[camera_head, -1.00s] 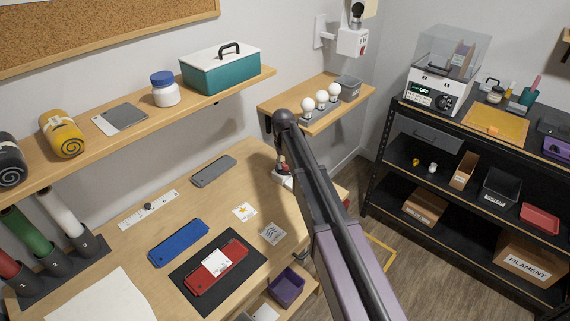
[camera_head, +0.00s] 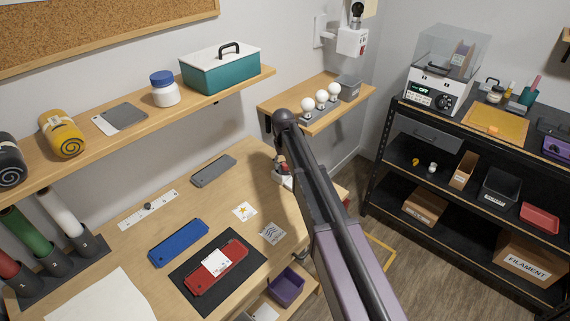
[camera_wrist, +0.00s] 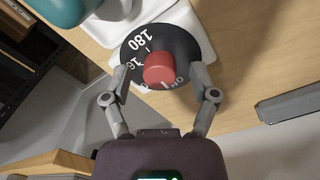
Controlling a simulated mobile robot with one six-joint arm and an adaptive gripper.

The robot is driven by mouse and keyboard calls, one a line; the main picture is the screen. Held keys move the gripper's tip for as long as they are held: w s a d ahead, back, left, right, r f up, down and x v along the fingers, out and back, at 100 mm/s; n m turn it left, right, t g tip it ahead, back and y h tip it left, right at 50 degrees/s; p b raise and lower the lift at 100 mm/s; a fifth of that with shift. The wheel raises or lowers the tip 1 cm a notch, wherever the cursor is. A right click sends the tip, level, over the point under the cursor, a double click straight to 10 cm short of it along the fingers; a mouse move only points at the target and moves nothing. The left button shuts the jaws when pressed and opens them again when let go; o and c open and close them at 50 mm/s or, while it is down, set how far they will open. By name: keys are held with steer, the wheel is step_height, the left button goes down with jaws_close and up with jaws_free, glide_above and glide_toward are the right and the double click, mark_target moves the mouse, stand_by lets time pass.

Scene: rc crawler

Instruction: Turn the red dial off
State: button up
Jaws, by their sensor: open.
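In the wrist view a red dial (camera_wrist: 159,68) sits on a black round scale (camera_wrist: 143,42) with white numbers, among them 180. The scale is on a white base (camera_wrist: 185,22) on the wooden desk. My gripper (camera_wrist: 160,88) is open, with one finger on each side of the red dial, over the edge of the black scale. I cannot tell whether either finger touches the dial.
A teal rounded part (camera_wrist: 62,10) stands beside the scale in the wrist view. A dark grey bar (camera_wrist: 290,103) lies on the desk to the right. In the head view, a blue case (camera_head: 178,243) and a red case (camera_head: 217,267) lie farther left.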

mark_target(284, 163)
steer(key=shift+m, duration=0.3)
steer(key=m, duration=1.1)
steer(key=shift+g, duration=0.3)
steer(key=shift+r+m+p, duration=0.3)
steer(key=shift+r+p, duration=0.1)
step_height(284, 163, up, 13)
steer(key=p, duration=1.3)
steer(key=s+d+f+n+b, duration=0.2)
steer(key=s+d+n, duration=0.4)
steer(key=s+d, duration=1.3)
steer(key=shift+s+d+f+n, duration=0.15)
steer(key=shift+s+d+n, duration=0.15)
steer(key=shift+s, duration=0.15)
